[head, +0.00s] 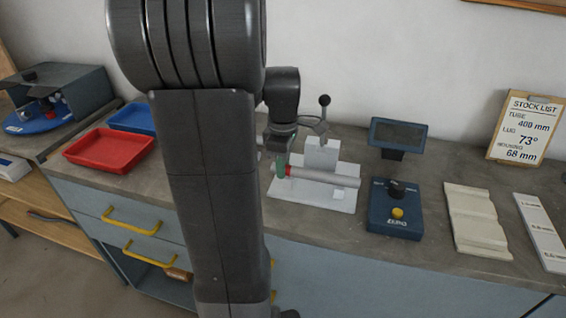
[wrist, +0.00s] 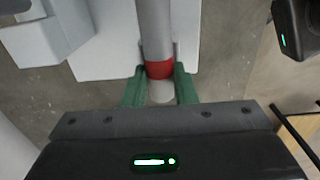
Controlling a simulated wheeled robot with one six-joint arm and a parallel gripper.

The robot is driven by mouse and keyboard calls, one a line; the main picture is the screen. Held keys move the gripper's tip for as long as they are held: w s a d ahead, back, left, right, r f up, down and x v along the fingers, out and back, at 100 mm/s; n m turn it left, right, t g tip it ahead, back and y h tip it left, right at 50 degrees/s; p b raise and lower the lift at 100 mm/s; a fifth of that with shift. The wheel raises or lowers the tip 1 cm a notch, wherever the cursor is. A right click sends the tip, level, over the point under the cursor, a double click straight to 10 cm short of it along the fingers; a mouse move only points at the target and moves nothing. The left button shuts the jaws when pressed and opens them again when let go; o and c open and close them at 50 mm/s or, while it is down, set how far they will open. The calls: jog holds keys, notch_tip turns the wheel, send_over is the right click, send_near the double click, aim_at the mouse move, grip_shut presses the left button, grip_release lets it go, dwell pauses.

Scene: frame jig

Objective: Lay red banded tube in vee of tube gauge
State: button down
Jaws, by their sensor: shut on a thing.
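The red banded tube is a grey tube (head: 335,178) with a red band near its left end. In the wrist view the tube (wrist: 154,28) runs up and away from my gripper. My gripper (head: 282,166) has green fingers; in the wrist view they (wrist: 160,88) are shut on the tube around the red band. The tube gauge is a white plate (head: 312,197) with an upright block (head: 322,153) and a black-knobbed lever behind the tube. The tube lies over the plate; whether it touches the vee cannot be told, as the vee is hidden.
A blue box (head: 394,212) with a black knob and yellow button, and a dark display (head: 398,135), stand right of the gauge. A cream grooved block (head: 476,220) is further right. A red tray (head: 108,148) and blue tray (head: 132,118) lie left.

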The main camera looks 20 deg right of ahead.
jog(key=shift+s+f, duration=0.15)
jog(key=shift+f, duration=0.2)
jog(key=c, duration=1.1)
grip_release()
jog(key=shift+f, duration=0.15)
notch_tip(320, 180, up, 15)
jog(key=p, duration=0.1)
jog(key=shift+w, duration=0.25)
jog(key=shift+d+f, duration=0.1)
jog(key=shift+f, duration=0.1)
notch_tip(320, 180, down, 14)
jog(key=shift+s+b, duration=0.1)
jog(key=shift+b, duration=0.35)
jog(key=shift+r+p, duration=0.45)
jog(key=shift+r, duration=0.25)
